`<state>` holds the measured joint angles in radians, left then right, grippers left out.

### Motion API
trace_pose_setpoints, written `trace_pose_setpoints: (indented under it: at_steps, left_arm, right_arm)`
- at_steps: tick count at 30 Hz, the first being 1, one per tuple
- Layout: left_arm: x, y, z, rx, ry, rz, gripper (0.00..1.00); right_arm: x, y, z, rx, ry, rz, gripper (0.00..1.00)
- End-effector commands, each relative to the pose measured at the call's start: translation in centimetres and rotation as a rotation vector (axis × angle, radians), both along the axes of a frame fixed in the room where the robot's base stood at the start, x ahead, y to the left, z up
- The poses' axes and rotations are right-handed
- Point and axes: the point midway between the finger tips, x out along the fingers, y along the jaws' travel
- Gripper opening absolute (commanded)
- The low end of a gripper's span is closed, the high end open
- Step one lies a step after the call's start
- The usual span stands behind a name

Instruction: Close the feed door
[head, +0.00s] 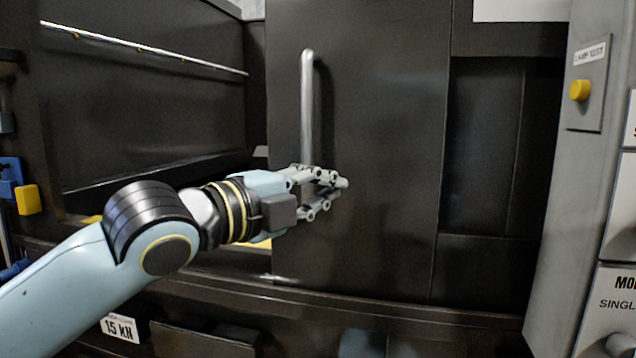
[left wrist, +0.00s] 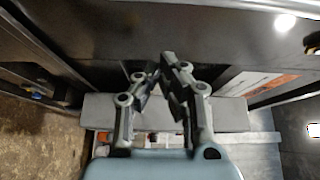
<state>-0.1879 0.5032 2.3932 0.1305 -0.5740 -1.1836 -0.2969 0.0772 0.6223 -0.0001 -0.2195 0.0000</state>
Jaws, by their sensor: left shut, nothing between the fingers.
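The feed door (head: 385,130) is a dark flat panel in the middle of the head view, with a vertical metal bar handle (head: 307,105) near its left edge. A dark recess (head: 150,95) shows open to the left of the door. My left gripper (head: 342,184) is shut and empty, in front of the door at the handle's lower end. It hides that end, and I cannot tell whether it touches the handle or door. In the left wrist view, the fingertips (left wrist: 162,68) come together in front of a dark surface. My right gripper is not in view.
A grey control panel with a yellow button (head: 580,90) stands at the right. A dark ledge (head: 350,305) runs below the door. A metal rail (head: 145,48) crosses the recess at upper left. A "15 kN" label (head: 119,328) is at lower left.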

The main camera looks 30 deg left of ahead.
Motion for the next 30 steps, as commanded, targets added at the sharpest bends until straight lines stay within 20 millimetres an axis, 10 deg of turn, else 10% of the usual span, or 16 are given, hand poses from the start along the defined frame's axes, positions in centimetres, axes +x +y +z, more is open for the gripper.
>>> trace_pose_setpoints:
  at_steps: [8,30]
  left_arm:
    - [4.1,-0.9,0.3,-0.006,-0.001,-0.001,0.00]
    - [3.3,3.2,0.0,0.002,0.000,-0.002,0.00]
  right_arm:
    - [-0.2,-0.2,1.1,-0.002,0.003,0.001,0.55]
    - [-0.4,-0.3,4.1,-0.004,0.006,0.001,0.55]
